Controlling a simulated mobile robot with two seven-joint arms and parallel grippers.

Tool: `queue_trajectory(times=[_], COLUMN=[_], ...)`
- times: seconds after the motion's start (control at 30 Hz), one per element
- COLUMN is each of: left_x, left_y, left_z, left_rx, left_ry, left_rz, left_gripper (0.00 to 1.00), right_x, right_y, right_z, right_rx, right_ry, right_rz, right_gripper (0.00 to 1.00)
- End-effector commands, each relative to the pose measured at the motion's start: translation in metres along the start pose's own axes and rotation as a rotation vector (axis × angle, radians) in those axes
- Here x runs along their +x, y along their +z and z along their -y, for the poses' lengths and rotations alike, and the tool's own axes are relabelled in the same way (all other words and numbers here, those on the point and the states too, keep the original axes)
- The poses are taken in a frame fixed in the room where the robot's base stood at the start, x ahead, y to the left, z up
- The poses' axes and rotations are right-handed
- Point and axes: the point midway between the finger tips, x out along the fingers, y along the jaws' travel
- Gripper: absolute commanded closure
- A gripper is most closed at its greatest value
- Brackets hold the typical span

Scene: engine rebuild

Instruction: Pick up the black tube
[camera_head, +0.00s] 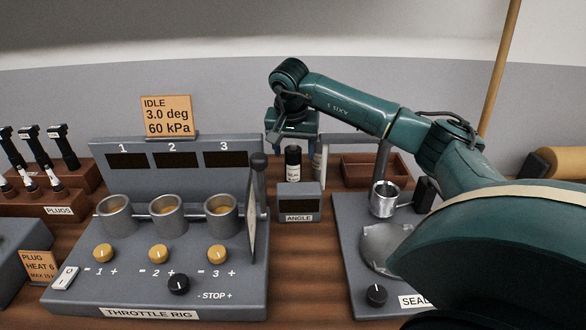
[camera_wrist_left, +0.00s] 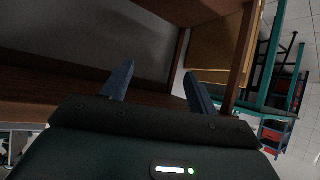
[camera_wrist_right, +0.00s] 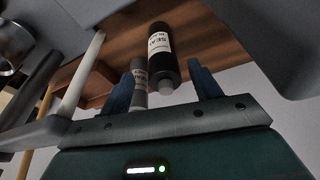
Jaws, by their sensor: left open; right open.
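The black tube (camera_head: 293,164) stands upright with a white label, behind the small grey ANGLE box. In the right wrist view the black tube (camera_wrist_right: 163,75) shows between my right gripper's two fingers, its pale tip towards the gripper. My right gripper (camera_head: 293,136) is open, just above and behind the tube in the head view. I cannot tell whether a finger touches it. My left gripper (camera_wrist_left: 158,72) is open and empty in its wrist view, and outside the head view.
A grey tube (camera_wrist_right: 139,84) stands close beside the black one, near a right finger. The ANGLE box (camera_head: 299,204) is in front. The throttle rig (camera_head: 155,285) with its upright lever is at left. A seal stand (camera_head: 345,270) is at right, a brown tray (camera_head: 368,171) behind.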

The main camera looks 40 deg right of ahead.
Motion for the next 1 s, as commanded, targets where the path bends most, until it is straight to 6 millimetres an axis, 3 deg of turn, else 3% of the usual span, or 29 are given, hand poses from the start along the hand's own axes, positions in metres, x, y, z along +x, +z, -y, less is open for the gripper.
queue_trajectory(times=[0.4,0.7,1.0], left_x=[-0.005,-0.004,-0.003], left_y=[-0.003,0.001,0.001], left_z=[0.003,0.005,0.004], left_rx=[-0.002,-0.008,-0.013], left_ry=[-0.010,-0.017,-0.017], left_rz=[0.016,0.024,0.024], left_gripper=[0.41,0.41,0.41], right_x=[0.049,0.055,0.054], right_y=[-0.005,-0.005,-0.005], right_z=[0.004,0.004,0.004], right_rx=[0.002,0.001,0.001], right_ry=[0.001,0.000,0.000], right_rz=[0.002,0.000,0.000], right_gripper=[0.37,0.37,0.61])
